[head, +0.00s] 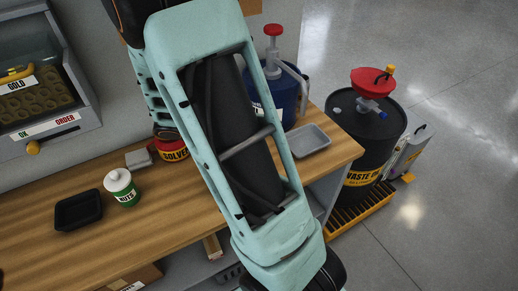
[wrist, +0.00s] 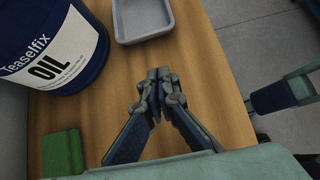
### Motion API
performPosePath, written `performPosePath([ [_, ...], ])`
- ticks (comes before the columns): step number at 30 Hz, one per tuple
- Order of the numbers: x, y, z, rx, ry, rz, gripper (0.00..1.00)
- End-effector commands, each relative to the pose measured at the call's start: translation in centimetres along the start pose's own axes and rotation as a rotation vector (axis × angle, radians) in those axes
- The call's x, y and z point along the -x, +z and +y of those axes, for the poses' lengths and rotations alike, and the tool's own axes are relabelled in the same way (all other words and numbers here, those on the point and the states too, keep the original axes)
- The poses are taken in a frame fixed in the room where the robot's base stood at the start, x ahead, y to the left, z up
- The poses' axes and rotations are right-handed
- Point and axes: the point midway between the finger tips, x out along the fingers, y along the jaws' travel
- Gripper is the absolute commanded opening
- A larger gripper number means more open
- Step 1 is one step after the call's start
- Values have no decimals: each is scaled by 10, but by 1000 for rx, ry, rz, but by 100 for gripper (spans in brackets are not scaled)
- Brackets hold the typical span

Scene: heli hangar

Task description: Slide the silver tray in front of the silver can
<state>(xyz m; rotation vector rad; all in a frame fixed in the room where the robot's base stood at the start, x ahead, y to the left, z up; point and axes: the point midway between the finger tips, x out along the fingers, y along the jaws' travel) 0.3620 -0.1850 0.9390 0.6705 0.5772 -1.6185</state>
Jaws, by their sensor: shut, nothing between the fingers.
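The silver tray (head: 308,140) is a shallow grey rectangular dish lying on the wooden bench near its right end, to the right of my arm. It also shows at the top of the wrist view (wrist: 143,22), cut off by the frame edge. My gripper (wrist: 158,74) is shut and empty over the bare wood, its tips pointing toward the tray's near side with a visible gap. In the head view my gripper is not visible. I cannot make out a silver can in either view; my arm hides part of the bench.
A blue oil bucket (wrist: 55,45) stands left of the tray; its red pump (head: 273,42) rises behind my arm. A green block (wrist: 61,153) lies nearer. A nuts can (head: 121,190) and black tray (head: 78,210) stand at left. A waste drum (head: 368,145) stands beyond the bench's right edge.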

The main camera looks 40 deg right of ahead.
Motion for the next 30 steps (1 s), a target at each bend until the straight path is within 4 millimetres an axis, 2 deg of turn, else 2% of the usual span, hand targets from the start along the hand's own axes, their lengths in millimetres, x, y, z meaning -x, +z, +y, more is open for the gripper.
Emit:
performPosePath([
  [3,-30,-1,-2,1,-6,-2,0],
  [9,-70,-1,-2,1,-5,-1,0],
  [12,-79,14,-1,-2,-3,1,0],
  [18,-92,26,-1,0,-2,1,0],
  [30,-94,28,0,1,-1,1,0],
])
